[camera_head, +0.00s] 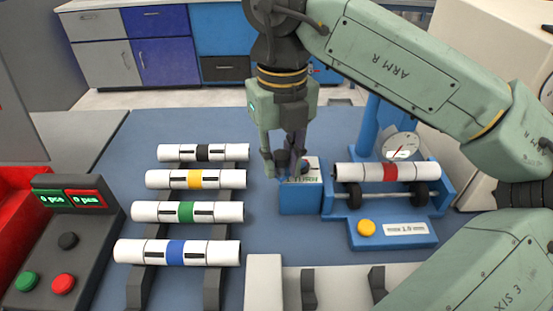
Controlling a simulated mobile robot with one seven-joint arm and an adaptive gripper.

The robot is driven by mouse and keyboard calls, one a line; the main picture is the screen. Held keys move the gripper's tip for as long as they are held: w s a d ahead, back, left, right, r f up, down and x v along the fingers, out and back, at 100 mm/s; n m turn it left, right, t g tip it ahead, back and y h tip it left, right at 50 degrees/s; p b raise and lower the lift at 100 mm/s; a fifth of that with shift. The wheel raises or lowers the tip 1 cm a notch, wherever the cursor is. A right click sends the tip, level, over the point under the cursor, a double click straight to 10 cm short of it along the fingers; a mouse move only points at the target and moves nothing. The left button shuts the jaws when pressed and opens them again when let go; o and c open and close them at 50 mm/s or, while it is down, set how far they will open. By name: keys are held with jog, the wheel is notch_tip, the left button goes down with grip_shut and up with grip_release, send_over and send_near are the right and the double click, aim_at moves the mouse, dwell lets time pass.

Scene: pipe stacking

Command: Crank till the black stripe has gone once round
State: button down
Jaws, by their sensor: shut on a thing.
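A white pipe with a red band (390,172) lies across the black rollers of a blue turning rig (445,200). No black stripe shows on the side of it that faces me. A blue box (300,203) with a turn label on top stands at the rig's left end. My gripper (284,168) points down over this box, shut on the crank handle, which its fingers mostly hide. A round dial (401,147) with a red needle stands behind the pipe.
Several white pipes with black, yellow, green and blue bands (175,253) lie on a dark rack at left. A panel (65,245) with buttons stands far left. A yellow button (367,228) is on the rig's front. An empty pale holder (264,285) is at the front.

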jog(key=n, duration=0.1)
jog(key=d+n+b, duration=0.1)
jog(key=n, duration=0.1)
jog(key=shift+s+f, duration=0.1)
jog(key=shift+s, duration=0.3)
jog(key=d+n, duration=0.2)
jog(key=n, duration=0.3)
jog(key=d+n+p, duration=0.1)
jog(key=d+n, duration=0.1)
jog(key=n, duration=0.3)
jog(key=d+n, duration=0.2)
jog(key=n, duration=0.4)
jog(key=shift+w+d, duration=0.25)
jog(key=shift+w, duration=0.15)
jog(key=n, duration=0.1)
jog(key=w+n+p, duration=0.1)
jog(key=n, duration=0.1)
jog(key=shift+w+d+n, duration=0.1)
jog(key=shift+d+n, duration=0.2)
jog(key=shift+d, duration=0.1)
jog(key=shift+w+d+n, duration=0.1)
jog(key=shift+w+n, duration=0.15)
jog(key=shift+n, duration=0.4)
jog(key=shift+w+d+n, duration=0.1)
jog(key=shift+w+n, duration=0.15)
jog(key=shift+n, duration=0.4)
jog(key=c, duration=1.4)
grip_release()
